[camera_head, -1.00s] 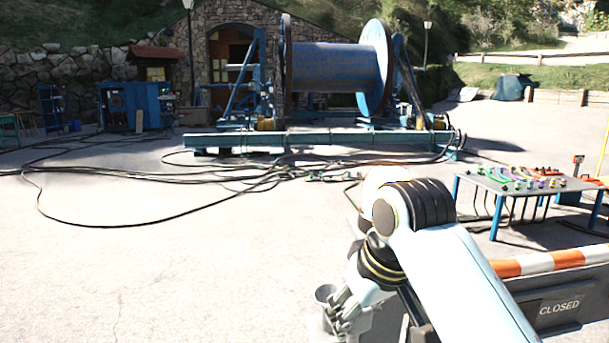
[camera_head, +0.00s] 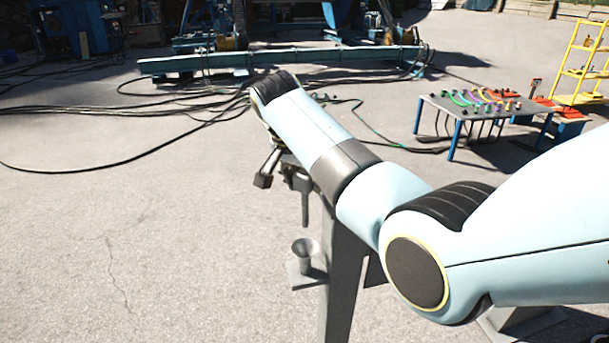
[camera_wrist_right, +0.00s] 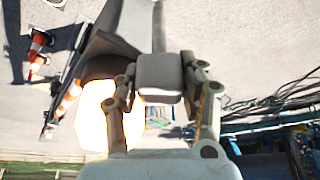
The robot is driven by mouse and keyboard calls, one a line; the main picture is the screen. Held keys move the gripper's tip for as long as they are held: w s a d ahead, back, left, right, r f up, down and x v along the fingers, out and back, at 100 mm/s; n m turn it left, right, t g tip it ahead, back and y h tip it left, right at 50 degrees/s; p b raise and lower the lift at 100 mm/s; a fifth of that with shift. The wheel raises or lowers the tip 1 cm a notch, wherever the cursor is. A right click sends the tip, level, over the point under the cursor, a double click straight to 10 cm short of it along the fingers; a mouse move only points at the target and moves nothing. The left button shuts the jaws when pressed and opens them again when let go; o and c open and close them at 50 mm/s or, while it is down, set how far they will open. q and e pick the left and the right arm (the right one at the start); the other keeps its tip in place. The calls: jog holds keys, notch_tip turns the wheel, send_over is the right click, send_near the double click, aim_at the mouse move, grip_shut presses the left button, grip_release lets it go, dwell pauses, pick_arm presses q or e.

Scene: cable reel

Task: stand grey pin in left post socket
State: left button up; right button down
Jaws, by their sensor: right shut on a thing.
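My right gripper (camera_head: 284,174) is shut on the grey pin (camera_head: 305,206). The pin hangs roughly upright below the fingers in the head view. In the right wrist view a grey block-shaped part of the pin (camera_wrist_right: 160,74) sits between the two fingertips of my right gripper (camera_wrist_right: 162,88). A grey cup-shaped socket (camera_head: 305,250) stands on a small plate at the left side of a grey post (camera_head: 342,275). In the head view the pin's lower end shows above the socket, apart from it. My forearm hides part of the gripper and the post top. My left gripper is out of view.
A table (camera_head: 428,98) with coloured cables stands at the right, beside a yellow rack (camera_head: 572,72). A blue reel frame (camera_head: 280,60) and loose black cables lie behind. Striped cones (camera_wrist_right: 36,45) show in the wrist view. Open pavement lies left of the post.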

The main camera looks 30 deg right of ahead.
aim_at(303, 219)
jog(key=shift+f+b, duration=3)
jog(key=shift+b, duration=0.2)
jog(key=shift+f+b, duration=1.35)
jog(key=shift+f, duration=1.7)
jog(key=c, duration=0.7)
grip_release()
jog(key=v, duration=1.2)
